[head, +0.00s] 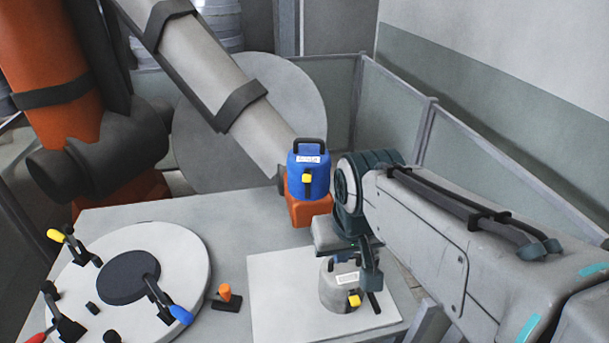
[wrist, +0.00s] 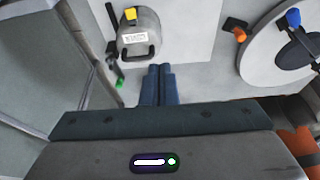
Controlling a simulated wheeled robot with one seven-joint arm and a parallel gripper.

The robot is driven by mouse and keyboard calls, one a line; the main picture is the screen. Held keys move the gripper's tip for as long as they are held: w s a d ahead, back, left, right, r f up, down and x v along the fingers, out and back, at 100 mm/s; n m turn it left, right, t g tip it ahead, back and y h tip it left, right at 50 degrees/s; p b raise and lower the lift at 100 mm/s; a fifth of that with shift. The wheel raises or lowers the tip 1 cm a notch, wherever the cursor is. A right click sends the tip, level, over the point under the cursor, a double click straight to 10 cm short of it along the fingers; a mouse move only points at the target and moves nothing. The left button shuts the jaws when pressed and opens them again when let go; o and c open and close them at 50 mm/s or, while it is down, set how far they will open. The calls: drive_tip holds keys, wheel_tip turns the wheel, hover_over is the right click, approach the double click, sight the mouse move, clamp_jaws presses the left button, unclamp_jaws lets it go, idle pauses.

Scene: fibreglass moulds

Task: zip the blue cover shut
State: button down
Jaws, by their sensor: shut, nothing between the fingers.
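The blue cover (head: 308,163) stands upright on an orange block at the back of the table in the head view. It has a black handle on top, a white label and a yellow tab (head: 307,178) on its front. I cannot make out its zip line. My gripper (head: 371,278) is shut and empty, in front of and to the right of the blue cover, near a similar grey cover (head: 335,293). In the wrist view my closed fingers (wrist: 158,80) point toward the grey cover (wrist: 138,45). The blue cover does not show there.
The grey cover, with its own yellow tab (head: 354,300), stands on a white board (head: 270,300). To the left are an orange peg (head: 225,292) and a round white mould (head: 190,260) with toggle clamps. A large orange-and-grey robot arm (head: 200,70) reaches down close to the blue cover.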

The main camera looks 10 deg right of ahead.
drive_tip(key=w+r+m+g+p, duration=0.1)
drive_tip(key=w+r, duration=0.2)
drive_tip(key=w, duration=0.4)
drive_tip(key=w+r+m+p, duration=0.1)
drive_tip(key=w+r, duration=0.2)
drive_tip(key=w, duration=0.4)
drive_tip(key=m+g, duration=0.1)
approach(307, 178)
drive_tip(key=shift+w+a+p, duration=0.15)
drive_tip(key=shift+w+p, duration=0.15)
drive_tip(key=shift+p, duration=0.1)
drive_tip(key=f+b, duration=0.3)
drive_tip(key=f, duration=0.1)
drive_tip(key=f+b, duration=0.2)
drive_tip(key=f, duration=0.1)
drive_tip(key=shift+w+b, duration=0.3)
